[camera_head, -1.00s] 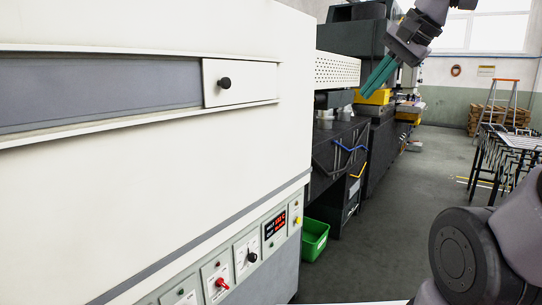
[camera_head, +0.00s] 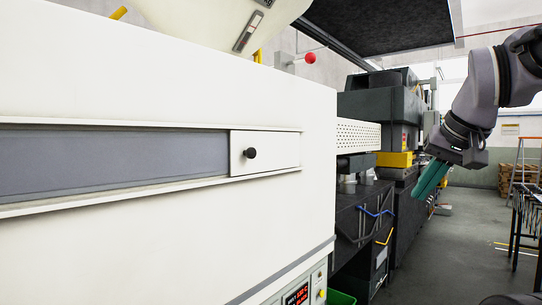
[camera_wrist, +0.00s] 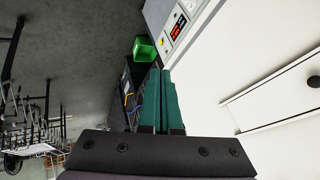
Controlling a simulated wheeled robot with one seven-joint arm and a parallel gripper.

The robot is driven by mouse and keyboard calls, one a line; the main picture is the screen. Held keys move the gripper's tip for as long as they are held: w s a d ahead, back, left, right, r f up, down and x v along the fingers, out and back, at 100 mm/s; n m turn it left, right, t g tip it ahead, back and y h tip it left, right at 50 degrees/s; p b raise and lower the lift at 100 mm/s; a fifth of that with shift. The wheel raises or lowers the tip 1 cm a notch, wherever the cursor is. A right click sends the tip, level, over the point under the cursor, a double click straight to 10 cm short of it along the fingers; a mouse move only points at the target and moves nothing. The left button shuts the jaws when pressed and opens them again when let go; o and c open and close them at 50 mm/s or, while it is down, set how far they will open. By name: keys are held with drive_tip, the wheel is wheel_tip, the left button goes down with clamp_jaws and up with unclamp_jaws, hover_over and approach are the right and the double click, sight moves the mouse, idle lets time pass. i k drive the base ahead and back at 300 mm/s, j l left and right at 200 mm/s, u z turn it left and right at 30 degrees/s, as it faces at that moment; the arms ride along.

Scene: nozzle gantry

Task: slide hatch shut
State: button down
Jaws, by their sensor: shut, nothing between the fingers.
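The hatch (camera_head: 265,152) is a white sliding panel with a round black knob (camera_head: 250,153). It sits at the right end of a long recessed track in the white machine front. To its left the opening (camera_head: 110,158) shows a grey-blue surface. The knob also shows at the right edge of the wrist view (camera_wrist: 314,82). My gripper (camera_head: 418,197) has green fingers, pressed together and empty. It hangs in free air to the right of the machine, pointing down and left, well apart from the knob.
The white machine body (camera_head: 200,240) fills the left. A control panel (camera_head: 305,288) is low on it. Dark benches (camera_head: 365,225) and a yellow box (camera_head: 393,159) stand behind. A green bin (camera_wrist: 144,48) is on the floor. The aisle (camera_head: 450,245) at right is open.

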sight(252, 151)
drive_tip(key=k+j, duration=0.1)
drive_tip(key=j, duration=0.25)
drive_tip(key=k+j, duration=0.1)
drive_tip(key=j, duration=0.25)
drive_tip(key=k+j, duration=0.1)
drive_tip(key=j, duration=0.25)
drive_tip(key=k+j, duration=0.1)
drive_tip(key=j, duration=0.3)
